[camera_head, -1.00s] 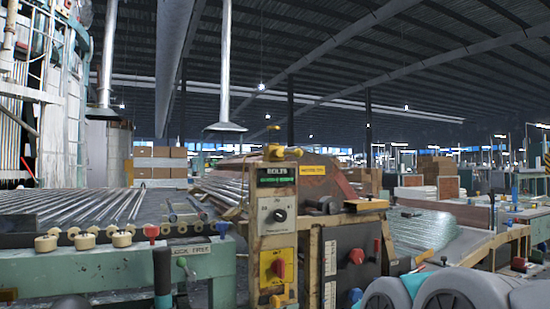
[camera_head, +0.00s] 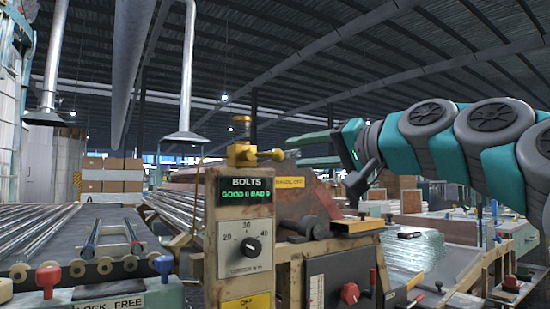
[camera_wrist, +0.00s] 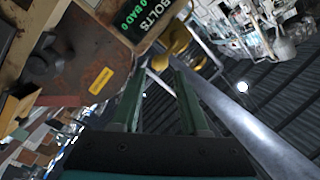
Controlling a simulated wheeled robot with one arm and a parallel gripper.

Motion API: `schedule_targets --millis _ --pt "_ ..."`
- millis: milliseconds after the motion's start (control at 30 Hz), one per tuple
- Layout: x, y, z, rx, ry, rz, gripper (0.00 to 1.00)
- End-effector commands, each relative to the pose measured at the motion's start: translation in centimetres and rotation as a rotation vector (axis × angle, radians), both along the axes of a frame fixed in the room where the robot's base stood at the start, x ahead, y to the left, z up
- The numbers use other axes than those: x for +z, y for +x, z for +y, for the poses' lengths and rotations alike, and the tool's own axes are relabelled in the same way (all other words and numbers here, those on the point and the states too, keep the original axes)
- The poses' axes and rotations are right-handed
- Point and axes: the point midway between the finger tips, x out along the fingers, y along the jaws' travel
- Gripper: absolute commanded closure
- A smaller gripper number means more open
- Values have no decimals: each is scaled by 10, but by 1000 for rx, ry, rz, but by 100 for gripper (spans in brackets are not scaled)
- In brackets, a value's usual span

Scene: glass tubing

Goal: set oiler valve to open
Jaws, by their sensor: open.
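The oiler (camera_head: 240,138) is a brass-yellow fitting on top of the control box, with a small upright cup. A yellow lever (camera_head: 274,154) sticks out from it to the right, roughly level, with a rounded end. My gripper (camera_head: 292,152) comes in from the right with its two green fingers apart and empty. Its tips are just right of the lever's end; contact cannot be told. In the wrist view the yellow oiler (camera_wrist: 177,43) lies just beyond and between the open fingertips (camera_wrist: 162,68). Any open or closed marking on the valve is not readable.
The control box (camera_head: 205,235) carries a BOLTS display (camera_head: 246,190) and a dial (camera_head: 250,247). An orange-brown sloped cover (camera_head: 285,205) stands right of it, below my gripper. Glass tubes lie on the roller bed (camera_head: 75,240) at left. Space above the oiler is clear.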

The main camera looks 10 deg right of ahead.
Motion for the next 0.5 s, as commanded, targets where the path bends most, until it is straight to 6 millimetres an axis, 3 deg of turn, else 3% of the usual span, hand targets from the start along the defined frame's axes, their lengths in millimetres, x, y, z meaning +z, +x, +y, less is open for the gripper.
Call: schedule_targets --millis 500 --pt "-1 59 34 0 -3 1 56"
